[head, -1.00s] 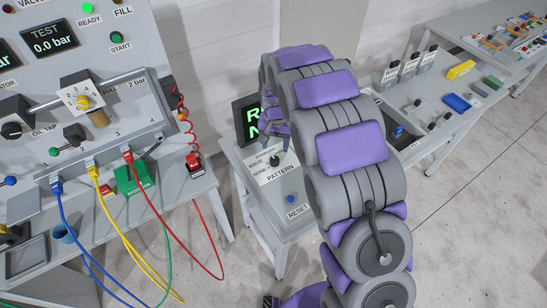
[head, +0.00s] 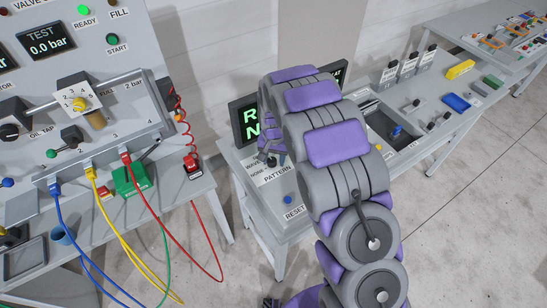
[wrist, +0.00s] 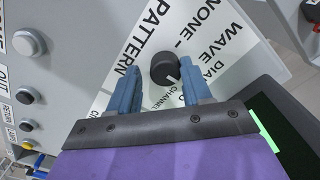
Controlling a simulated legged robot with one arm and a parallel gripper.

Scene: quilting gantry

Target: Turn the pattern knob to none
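The black pattern knob (wrist: 165,68) sits on a white label plate (wrist: 215,25) with the words NONE, WAVE and others partly hidden. My gripper (wrist: 159,67) is open, with one blue finger on each side of the knob's near edge in the wrist view. I cannot tell whether a finger touches it. In the head view my gripper (head: 267,152) is over the plate at the knob (head: 271,162), which is mostly covered, above the word PATTERN.
A screen with green letters (head: 247,122) stands behind the plate. A blue RESET button (head: 288,200) is in front of it. A bench with small parts (head: 457,102) is at right.

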